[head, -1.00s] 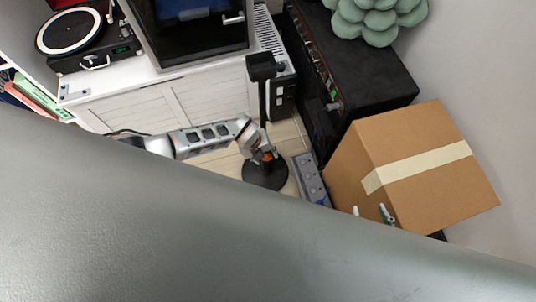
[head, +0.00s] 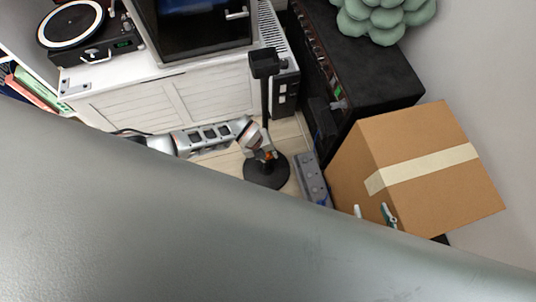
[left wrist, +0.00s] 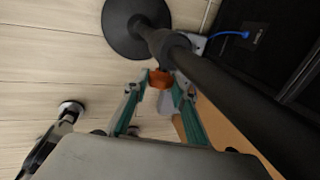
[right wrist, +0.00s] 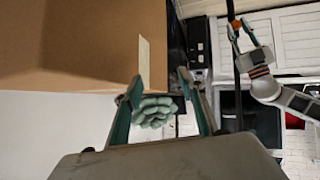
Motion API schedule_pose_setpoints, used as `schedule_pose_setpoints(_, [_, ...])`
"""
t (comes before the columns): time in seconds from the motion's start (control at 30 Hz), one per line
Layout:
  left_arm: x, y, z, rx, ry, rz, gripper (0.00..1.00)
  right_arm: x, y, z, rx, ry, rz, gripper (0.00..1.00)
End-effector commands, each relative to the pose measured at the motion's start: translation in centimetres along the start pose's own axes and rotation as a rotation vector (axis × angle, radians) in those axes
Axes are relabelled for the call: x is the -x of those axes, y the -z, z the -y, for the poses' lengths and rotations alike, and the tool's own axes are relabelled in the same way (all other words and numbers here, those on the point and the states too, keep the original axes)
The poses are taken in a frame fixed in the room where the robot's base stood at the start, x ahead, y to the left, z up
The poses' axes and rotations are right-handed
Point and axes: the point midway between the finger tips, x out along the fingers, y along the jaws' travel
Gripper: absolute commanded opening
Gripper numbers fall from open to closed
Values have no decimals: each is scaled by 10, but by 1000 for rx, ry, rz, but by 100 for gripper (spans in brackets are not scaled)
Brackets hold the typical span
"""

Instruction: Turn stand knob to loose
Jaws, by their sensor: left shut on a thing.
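The stand is a black pole (head: 264,98) on a round black base (head: 266,171), with a black holder at its top. Its orange knob (left wrist: 160,79) sits beside the pole in the left wrist view. My left gripper (left wrist: 158,82) has its fingertips closed on the knob's two sides. In the head view, my left gripper (head: 265,155) is low at the pole, just above the base, and partly hides the knob. The knob's setting cannot be read. My right gripper (right wrist: 165,88) is open with nothing between its fingers, near the cardboard box.
The cardboard box (head: 415,150) stands right of the stand. A grey power strip (head: 312,180) lies on the floor between them. A black amplifier (head: 375,65) and a white cabinet (head: 170,100) stand behind. My own grey body fills the lower head view.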

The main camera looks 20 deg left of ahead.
Motion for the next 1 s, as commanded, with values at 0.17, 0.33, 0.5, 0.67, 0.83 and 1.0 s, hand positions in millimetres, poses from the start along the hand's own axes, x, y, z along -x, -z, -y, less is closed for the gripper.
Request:
schedule_pose_setpoints(0.17, [-1, 1, -4, 2, 81, -1, 4, 0, -3, 1, -2, 1, 5, 40])
schedule_pose_setpoints(0.33, [-4, 3, -9, 5, 204, -4, 4, -1, -14, 5, -6, 8, 22, 40])
schedule_pose_setpoints(0.5, [-9, 6, -13, 7, 328, -9, 4, -3, -25, 13, -11, 22, 39, 40])
schedule_pose_setpoints(0.67, [-11, 8, -16, 8, 421, -11, 4, -10, -2, 15, -22, 32, -15, 40])
schedule_pose_setpoints(0.83, [-12, 8, -16, 8, 498, -12, 4, -13, 13, 28, -71, 54, -58, 40])
schedule_pose_setpoints(1.0, [-9, 6, -14, 6, 552, -9, 4, -15, 26, 36, -109, 67, -92, 40])
